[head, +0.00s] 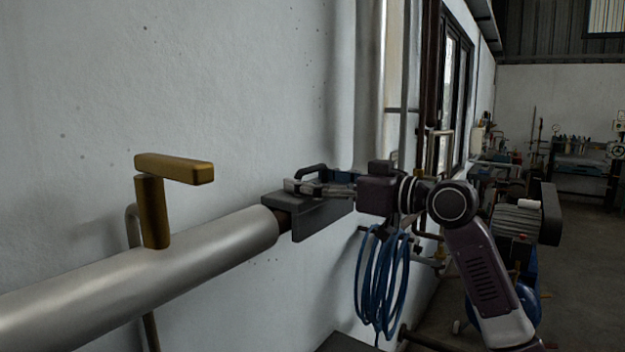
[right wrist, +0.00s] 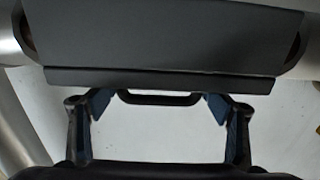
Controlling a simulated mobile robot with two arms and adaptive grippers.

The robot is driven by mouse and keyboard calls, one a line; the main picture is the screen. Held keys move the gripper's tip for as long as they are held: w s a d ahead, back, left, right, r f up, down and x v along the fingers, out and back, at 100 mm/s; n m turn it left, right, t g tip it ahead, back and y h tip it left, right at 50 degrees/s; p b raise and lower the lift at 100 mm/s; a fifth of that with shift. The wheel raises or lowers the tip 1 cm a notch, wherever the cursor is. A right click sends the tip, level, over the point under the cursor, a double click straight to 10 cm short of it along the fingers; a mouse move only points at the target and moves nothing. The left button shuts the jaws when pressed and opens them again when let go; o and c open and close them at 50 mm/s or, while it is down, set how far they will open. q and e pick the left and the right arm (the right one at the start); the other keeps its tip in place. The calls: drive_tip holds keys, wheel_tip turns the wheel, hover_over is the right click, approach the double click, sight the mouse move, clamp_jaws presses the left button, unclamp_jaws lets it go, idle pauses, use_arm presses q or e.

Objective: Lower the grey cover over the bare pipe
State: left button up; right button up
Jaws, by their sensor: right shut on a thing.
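The grey cover (head: 322,217) is at the gap in the silver pipe, level with it, in the head view. A short dark brown piece of the bare pipe (head: 284,219) shows at the cover's left end; the rest is hidden. In the right wrist view the cover (right wrist: 165,35) spans between the two silver pipe ends, with a flange along its near edge. My right gripper (head: 318,187) is shut on the cover's dark handle (right wrist: 158,98), with a finger at each side of it. I cannot tell whether the cover touches the pipe. My left gripper is not in view.
The silver pipe (head: 150,275) runs along the white wall and carries a brass valve handle (head: 173,167) that stands up. A coiled blue hose (head: 381,280) hangs below my right wrist. A motor (head: 515,225) stands at the right. Open floor lies beyond it.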

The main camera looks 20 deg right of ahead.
drive_tip(key=o, duration=1.5)
drive_tip(key=v, duration=1.2)
